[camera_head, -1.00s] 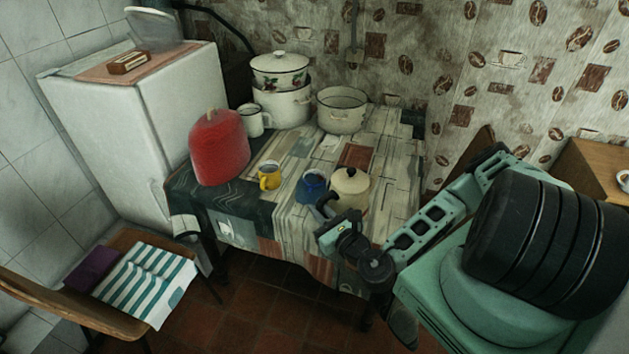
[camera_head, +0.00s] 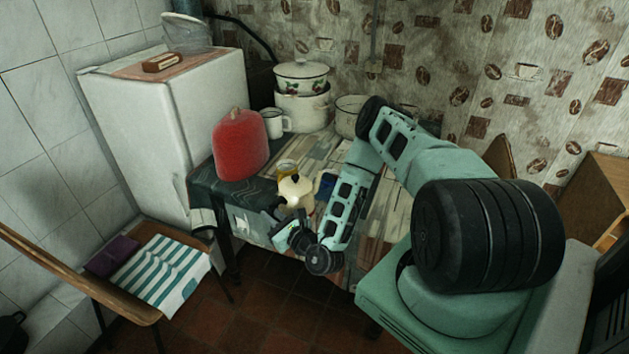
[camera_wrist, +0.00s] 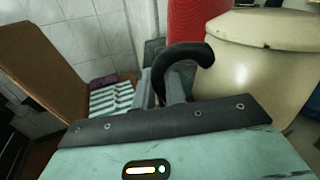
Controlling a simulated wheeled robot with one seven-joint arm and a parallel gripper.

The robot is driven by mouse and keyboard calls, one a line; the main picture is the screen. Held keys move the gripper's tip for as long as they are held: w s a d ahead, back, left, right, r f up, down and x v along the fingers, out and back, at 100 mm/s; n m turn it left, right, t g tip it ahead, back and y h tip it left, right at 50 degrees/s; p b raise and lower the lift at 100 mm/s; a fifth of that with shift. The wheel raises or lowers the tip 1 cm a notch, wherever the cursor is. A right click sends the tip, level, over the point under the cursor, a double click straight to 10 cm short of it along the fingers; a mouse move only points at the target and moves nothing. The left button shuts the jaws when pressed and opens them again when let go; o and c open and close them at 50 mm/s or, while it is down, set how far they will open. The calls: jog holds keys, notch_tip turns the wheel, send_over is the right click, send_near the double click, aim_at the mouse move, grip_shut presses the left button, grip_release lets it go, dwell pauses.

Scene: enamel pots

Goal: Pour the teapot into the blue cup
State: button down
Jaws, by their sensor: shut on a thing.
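The cream teapot (camera_head: 296,195) with a black knob is at the front of the table in the head view, its spout toward the right. It looks roughly upright, and its base is partly hidden. My gripper (camera_head: 285,224) is at its front left side. In the wrist view, my gripper (camera_wrist: 170,88) is shut on the teapot's black handle (camera_wrist: 186,52), with the teapot's body (camera_wrist: 262,68) to the right. The blue cup (camera_head: 327,186) stands just right of the teapot in the head view, mostly hidden behind the teapot's spout and my arm.
A yellow mug (camera_head: 287,167) is just behind the teapot. A red canister-like object (camera_head: 240,147) stands behind left. A white mug (camera_head: 276,123) and enamel pots (camera_head: 302,108) are at the back. A chair (camera_head: 150,318) with a striped cloth (camera_head: 170,274) is at the left.

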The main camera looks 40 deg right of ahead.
aim_at(274, 207)
jog(key=shift+w+a+r, duration=0.15)
jog(key=shift+w+a, duration=0.15)
jog(key=shift+w, duration=0.15)
jog(key=shift+d+r+m, duration=0.35)
jog(key=shift+r+m, duration=0.15)
jog(key=shift+r, duration=0.2)
jog(key=shift+d+r+m, duration=0.35)
jog(key=shift+r+m, duration=0.15)
jog(key=shift+r, duration=0.2)
jog(key=r, duration=0.1)
jog(key=d+r+m, duration=0.1)
jog(key=d+r+m+p, duration=0.1)
jog(key=r, duration=0.1)
jog(key=shift+d+r+m+p, duration=0.25)
jog(key=shift+d+r+m, duration=0.35)
jog(key=shift+r, duration=0.35)
jog(key=shift+d+r+m+p, duration=0.25)
jog(key=shift+d+r+m, duration=0.35)
jog(key=shift+r, duration=0.3)
dwell(0.7)
